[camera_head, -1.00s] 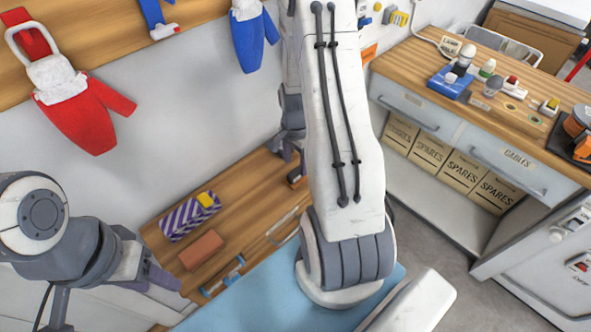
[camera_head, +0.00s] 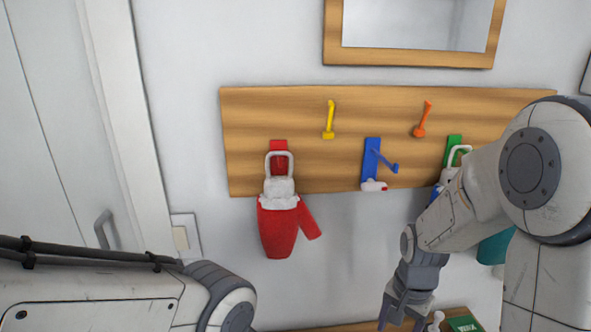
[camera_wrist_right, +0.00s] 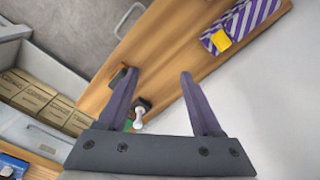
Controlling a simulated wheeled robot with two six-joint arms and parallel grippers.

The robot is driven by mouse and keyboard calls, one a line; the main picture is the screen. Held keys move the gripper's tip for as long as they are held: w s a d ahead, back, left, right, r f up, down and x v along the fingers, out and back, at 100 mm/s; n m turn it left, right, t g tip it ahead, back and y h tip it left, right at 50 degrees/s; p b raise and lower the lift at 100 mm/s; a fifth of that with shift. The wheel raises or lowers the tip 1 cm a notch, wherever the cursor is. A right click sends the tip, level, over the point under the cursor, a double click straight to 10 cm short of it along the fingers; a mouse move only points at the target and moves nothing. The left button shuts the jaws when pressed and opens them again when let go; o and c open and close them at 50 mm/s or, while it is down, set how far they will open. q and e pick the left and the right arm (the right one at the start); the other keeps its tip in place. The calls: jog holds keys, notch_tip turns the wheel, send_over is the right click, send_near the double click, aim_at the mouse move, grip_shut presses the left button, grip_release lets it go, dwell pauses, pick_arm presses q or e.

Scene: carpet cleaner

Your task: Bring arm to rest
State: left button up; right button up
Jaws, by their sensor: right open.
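My right arm (camera_head: 535,170) comes in from the right in the head view and bends down in front of the wall. Its gripper (camera_head: 402,318) hangs at the bottom edge, pointing down and empty. In the right wrist view the two fingers (camera_wrist_right: 160,75) are spread apart, with the wooden bench top (camera_wrist_right: 160,70) beyond them and nothing held. My left arm (camera_head: 110,300) lies across the lower left of the head view; its gripper is outside the picture.
A wall board (camera_head: 270,110) carries hooks, with a red glove (camera_head: 278,230) hanging on it. A white-topped object (camera_wrist_right: 139,113) shows between the fingers. A purple striped box (camera_wrist_right: 245,22) lies on the bench. A door (camera_head: 60,120) stands at the left.

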jog(key=s+a+r+n, duration=0.4)
jog(key=s+a+n, duration=0.4)
jog(key=s+a+r+n, duration=0.3)
jog(key=s+a+n, duration=0.5)
jog(key=a, duration=0.1)
jog(key=shift+s+r+n+y, duration=0.35)
jog(key=shift+n+y, duration=0.05)
